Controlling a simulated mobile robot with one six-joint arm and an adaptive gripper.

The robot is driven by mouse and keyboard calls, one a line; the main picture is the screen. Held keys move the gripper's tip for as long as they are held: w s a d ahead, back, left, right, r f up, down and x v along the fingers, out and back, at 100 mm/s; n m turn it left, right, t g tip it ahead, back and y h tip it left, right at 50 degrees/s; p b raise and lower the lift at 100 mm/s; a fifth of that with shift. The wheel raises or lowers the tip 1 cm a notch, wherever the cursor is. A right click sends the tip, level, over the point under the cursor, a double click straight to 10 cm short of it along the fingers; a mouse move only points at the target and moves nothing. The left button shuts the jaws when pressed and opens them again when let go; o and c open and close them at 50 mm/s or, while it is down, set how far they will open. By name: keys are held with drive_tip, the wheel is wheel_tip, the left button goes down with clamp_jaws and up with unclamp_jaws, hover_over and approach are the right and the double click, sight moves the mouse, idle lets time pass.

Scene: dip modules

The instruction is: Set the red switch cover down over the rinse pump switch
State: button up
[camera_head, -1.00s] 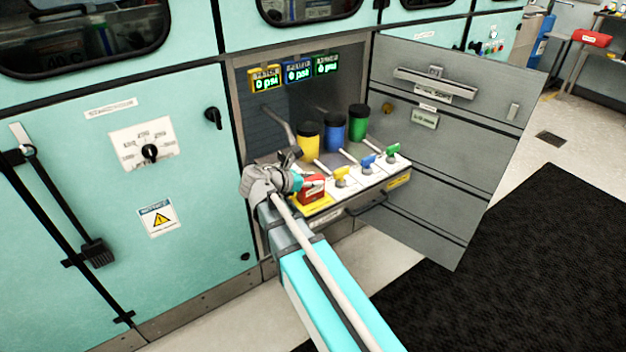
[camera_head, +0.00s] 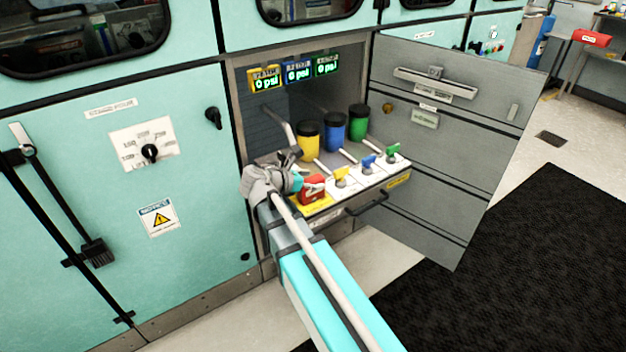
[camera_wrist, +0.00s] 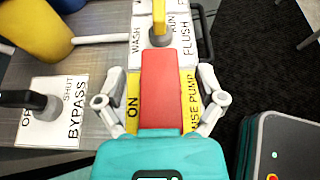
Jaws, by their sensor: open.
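The red switch cover (camera_wrist: 168,88) lies over the middle of the yellow rinse pump plate (camera_wrist: 132,105) in the wrist view, with "ON" to its left and "RINSE PUMP" partly showing to its right. The switch itself is not visible; the cover hides that spot. The red cover also shows in the head view (camera_head: 312,188) at the left end of the panel. My gripper (camera_wrist: 160,78) is open, with one finger on each side of the cover and gaps between. Whether the cover sits fully flat cannot be told.
A yellow-handled wash/flush valve (camera_wrist: 159,28) stands just beyond the cover. A black bypass handle (camera_wrist: 22,99) is at left. Yellow, blue (camera_head: 333,126) and green canisters stand behind the panel. The open cabinet door (camera_head: 450,140) is at right.

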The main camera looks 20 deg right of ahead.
drive_tip(key=shift+r, duration=0.2)
wheel_tip(320, 180, up, 11)
drive_tip(key=p, duration=1.1)
drive_tip(key=d+r+p, duration=0.2)
drive_tip(key=d, duration=0.8)
drive_tip(key=shift+w+d+f+b, duration=0.5)
drive_tip(key=shift+w+f+b, duration=1.3)
drive_tip(key=shift+w, duration=0.5)
drive_tip(key=shift+w+d+f+b, duration=0.45)
drive_tip(key=shift+w+f+b, duration=1.25)
drive_tip(key=shift+w, duration=0.65)
drive_tip(key=shift+w+d+f+b, duration=0.5)
drive_tip(key=shift+w+f+b, duration=1.3)
drive_tip(key=shift+w, duration=0.5)
drive_tip(key=shift+d, duration=0.1)
